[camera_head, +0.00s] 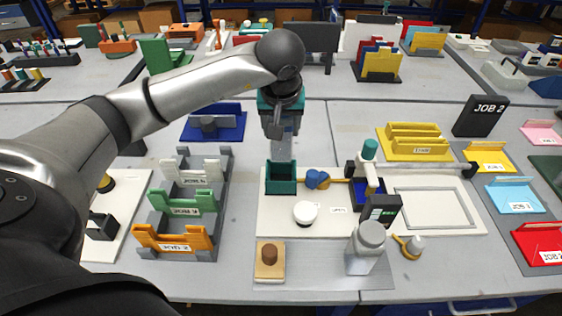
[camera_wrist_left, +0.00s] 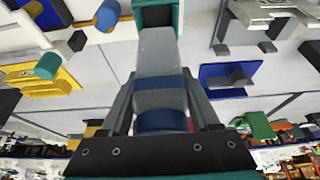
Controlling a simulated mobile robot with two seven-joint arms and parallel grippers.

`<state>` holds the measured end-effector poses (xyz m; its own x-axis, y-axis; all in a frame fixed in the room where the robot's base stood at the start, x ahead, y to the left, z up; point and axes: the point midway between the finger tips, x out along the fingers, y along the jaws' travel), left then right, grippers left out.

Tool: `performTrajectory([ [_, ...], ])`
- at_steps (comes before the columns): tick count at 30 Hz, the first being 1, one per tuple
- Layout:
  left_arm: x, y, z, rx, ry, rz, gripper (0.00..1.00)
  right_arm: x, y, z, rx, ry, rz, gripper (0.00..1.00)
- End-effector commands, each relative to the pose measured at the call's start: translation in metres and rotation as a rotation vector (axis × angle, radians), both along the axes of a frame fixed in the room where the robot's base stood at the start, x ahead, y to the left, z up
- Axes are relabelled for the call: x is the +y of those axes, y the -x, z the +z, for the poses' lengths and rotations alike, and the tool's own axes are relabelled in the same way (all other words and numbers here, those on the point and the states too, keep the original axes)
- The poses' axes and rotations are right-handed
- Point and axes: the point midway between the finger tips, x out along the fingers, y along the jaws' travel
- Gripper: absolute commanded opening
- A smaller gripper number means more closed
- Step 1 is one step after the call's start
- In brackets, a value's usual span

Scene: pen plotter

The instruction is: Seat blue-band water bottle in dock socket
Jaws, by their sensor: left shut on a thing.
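My left gripper (camera_head: 282,130) is shut on the blue-band water bottle (camera_head: 283,150), a pale grey body pointing down. In the left wrist view the bottle (camera_wrist_left: 157,50) lies between the fingers, with its blue band (camera_wrist_left: 160,84) near the fingertips and a blue end closer to the palm. The dock socket (camera_head: 281,187) is an open teal box on the white plotter board. The bottle's lower end is at the mouth of the socket (camera_wrist_left: 155,16). I cannot tell how far it is inside. My right gripper is not in view.
Right of the socket are a blue knob (camera_head: 317,180), a white round cap (camera_head: 306,213) and the plotter carriage (camera_head: 369,178). A grey jar (camera_head: 368,245) stands in front. Left are job racks (camera_head: 173,238), and a blue tray (camera_head: 214,124) lies behind.

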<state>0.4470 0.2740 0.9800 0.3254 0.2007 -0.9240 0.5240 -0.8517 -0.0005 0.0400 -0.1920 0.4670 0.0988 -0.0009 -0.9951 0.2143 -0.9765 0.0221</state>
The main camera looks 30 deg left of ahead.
Motion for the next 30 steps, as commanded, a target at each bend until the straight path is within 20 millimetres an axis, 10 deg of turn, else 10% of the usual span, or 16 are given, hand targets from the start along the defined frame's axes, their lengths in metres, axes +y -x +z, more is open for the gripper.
performTrajectory([
  [19,0.0,0.0,-0.088,0.0,0.0,-0.001,0.0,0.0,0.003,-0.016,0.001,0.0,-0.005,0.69],
  [30,0.0,-0.001,-0.092,-0.005,0.0,-0.002,0.0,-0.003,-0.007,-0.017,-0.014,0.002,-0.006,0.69],
])
